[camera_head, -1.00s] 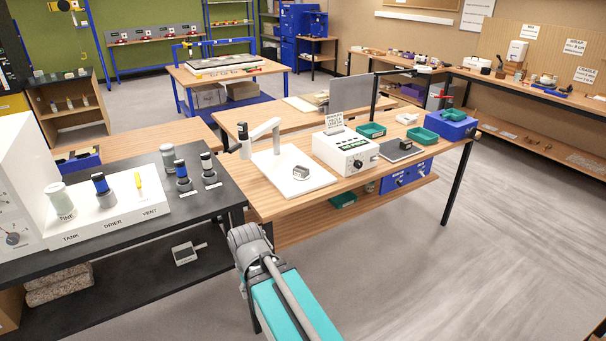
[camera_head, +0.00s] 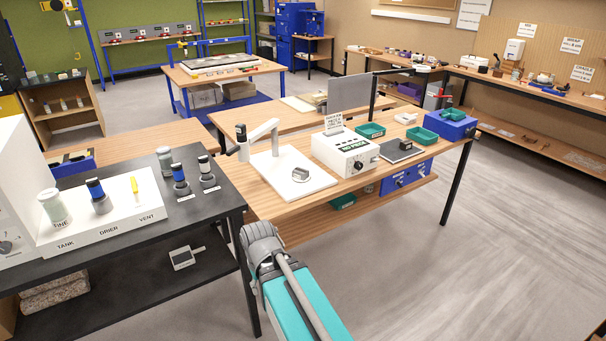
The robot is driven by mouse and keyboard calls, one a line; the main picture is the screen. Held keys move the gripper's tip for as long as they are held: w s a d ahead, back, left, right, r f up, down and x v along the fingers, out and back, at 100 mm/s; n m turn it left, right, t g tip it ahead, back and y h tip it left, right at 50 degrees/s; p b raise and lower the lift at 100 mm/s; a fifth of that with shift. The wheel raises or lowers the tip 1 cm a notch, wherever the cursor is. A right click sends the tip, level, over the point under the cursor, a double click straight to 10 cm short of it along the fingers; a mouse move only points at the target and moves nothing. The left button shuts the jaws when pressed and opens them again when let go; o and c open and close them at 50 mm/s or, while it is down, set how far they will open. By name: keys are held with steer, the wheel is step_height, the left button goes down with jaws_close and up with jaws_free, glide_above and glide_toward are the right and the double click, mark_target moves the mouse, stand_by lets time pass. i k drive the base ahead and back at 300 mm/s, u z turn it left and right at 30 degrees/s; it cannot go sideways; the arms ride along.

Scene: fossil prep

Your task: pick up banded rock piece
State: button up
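A small grey block-shaped rock piece (camera_head: 300,174) sits on a white board (camera_head: 272,186) on the middle wooden bench. A second small dark piece (camera_head: 405,143) rests on a dark flat plate (camera_head: 393,154) at the right of the same bench. Both are too small here to tell which one is banded. My teal and grey arm reaches up from the bottom middle, in front of the bench and apart from both pieces. My gripper's fingers do not show.
A white stand with an overhanging arm (camera_head: 262,136) rises behind the board. A white instrument box (camera_head: 344,152), green trays (camera_head: 371,130) and a blue box (camera_head: 450,124) share the bench. A black table (camera_head: 215,213) stands close on the left. Floor at right is clear.

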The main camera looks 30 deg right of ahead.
mark_target(299, 173)
steer(key=i, duration=0.9)
steer(key=u, duration=0.05)
